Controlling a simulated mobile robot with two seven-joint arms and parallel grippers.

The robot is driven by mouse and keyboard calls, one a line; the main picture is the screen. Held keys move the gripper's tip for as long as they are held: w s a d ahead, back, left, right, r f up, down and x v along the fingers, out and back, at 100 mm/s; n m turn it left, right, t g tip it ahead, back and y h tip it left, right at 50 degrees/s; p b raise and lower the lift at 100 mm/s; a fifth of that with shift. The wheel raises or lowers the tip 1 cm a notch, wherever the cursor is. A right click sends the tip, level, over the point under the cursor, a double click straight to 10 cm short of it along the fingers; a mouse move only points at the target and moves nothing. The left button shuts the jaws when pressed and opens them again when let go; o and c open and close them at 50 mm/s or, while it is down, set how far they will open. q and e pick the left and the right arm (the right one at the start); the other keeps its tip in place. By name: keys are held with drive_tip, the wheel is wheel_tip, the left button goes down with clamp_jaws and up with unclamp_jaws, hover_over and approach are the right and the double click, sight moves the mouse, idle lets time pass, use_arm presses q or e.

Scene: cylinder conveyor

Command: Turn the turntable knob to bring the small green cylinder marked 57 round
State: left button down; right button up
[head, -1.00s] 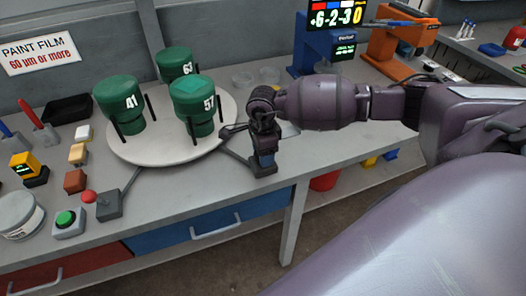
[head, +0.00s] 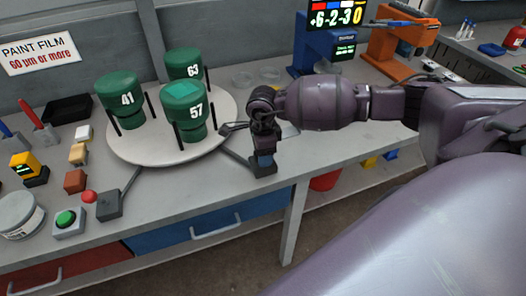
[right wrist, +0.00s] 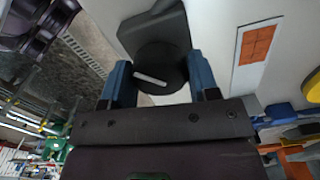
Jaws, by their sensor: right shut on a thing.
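The small green cylinder marked 57 (head: 187,112) stands upright at the front right of the round white turntable (head: 155,157). Green cylinders marked 63 (head: 183,65) and 41 (head: 121,92) stand behind it and to its left. My right gripper (head: 264,158) is at the turntable knob, right of the disc. The right wrist view shows the round black knob (right wrist: 160,72), with a white line across its face, between the two blue fingers, which are shut on it. In the head view the gripper mostly hides the knob. My left gripper is not in view.
Thin black posts stand by the cylinders on the turntable. A green button (head: 67,220), a red-tipped lever (head: 90,197) and several small coloured blocks lie to the left. A blue stand with a lit display (head: 335,14) is behind.

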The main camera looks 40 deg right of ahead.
drive_tip(key=shift+m, duration=0.5)
idle(3.5)
drive_tip(key=o, duration=0.9)
wheel_tip(320, 180, up, 11)
drive_tip(key=shift+f, duration=0.1)
